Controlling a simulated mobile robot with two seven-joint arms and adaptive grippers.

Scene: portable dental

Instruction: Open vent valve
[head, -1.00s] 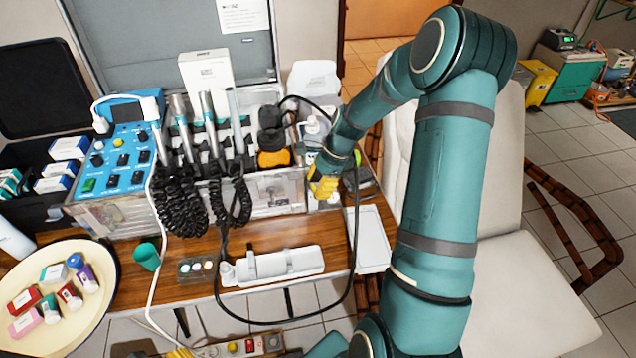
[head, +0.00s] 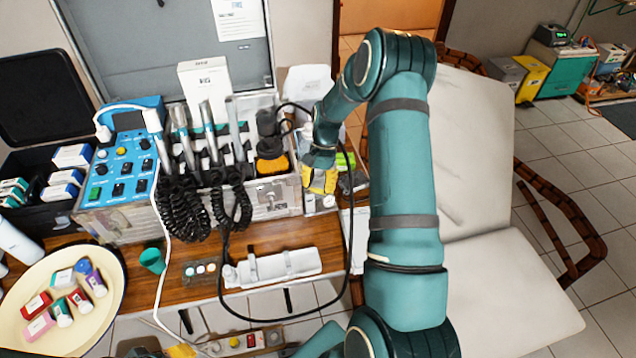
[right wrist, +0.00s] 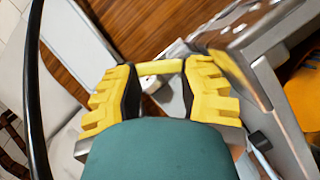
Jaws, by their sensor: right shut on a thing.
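My right gripper (head: 319,181), with yellow fingers, reaches down at the right end of the metal dental unit (head: 272,197).
Handpieces with coiled black hoses (head: 182,205) stand left of my gripper. A black cable (head: 348,255) loops close by and hangs past the table edge. A white holder (head: 275,266) lies on the wooden table (head: 215,290). A pale chair (head: 465,160) stands right.

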